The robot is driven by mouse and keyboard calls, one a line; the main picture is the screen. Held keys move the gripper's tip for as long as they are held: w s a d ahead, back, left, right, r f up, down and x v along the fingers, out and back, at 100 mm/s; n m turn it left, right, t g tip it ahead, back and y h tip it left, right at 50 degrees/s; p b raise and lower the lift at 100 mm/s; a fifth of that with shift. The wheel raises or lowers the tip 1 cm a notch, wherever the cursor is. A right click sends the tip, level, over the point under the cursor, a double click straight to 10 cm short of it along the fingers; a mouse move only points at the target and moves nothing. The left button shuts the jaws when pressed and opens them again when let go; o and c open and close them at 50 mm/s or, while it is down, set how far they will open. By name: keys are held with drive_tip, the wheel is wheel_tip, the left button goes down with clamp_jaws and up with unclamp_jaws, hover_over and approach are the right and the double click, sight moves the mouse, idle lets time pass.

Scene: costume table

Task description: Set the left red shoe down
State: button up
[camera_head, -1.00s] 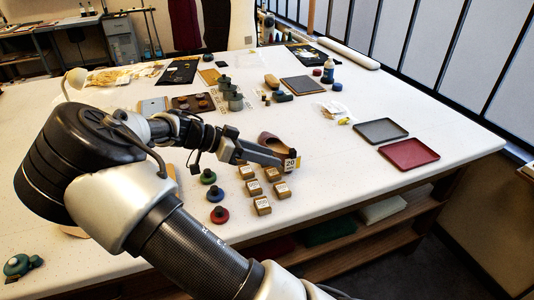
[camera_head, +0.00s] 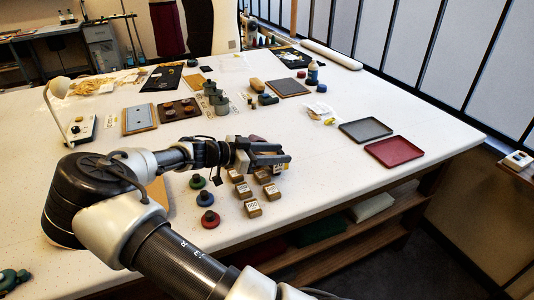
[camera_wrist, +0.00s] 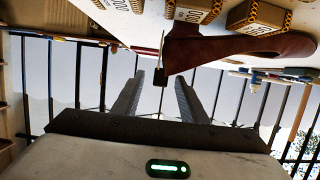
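A dark red shoe stands on the white table among small brown boxes. In the head view my gripper (camera_head: 287,156) hides most of it; a sliver of the red shoe (camera_head: 255,138) shows behind. In the wrist view, which looks upside down, the shoe (camera_wrist: 215,48) lies across the top, with its dark heel (camera_wrist: 160,78) in line with the space between my fingertips. My gripper (camera_wrist: 159,75) is open, with a gap on both sides of the heel. I cannot tell whether the heel is between the fingers or just beyond them.
Several labelled brown boxes (camera_head: 253,208) stand close to the gripper, with green, blue and red knobbed weights (camera_head: 208,218) to their left. A grey tray (camera_head: 366,130) and a red tray (camera_head: 395,152) lie to the right. The table (camera_head: 330,165) is clear between the boxes and trays.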

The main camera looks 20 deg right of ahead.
drive_tip(key=shift+p+x, duration=0.4)
drive_tip(key=shift+x, duration=2.25)
clamp_jaws()
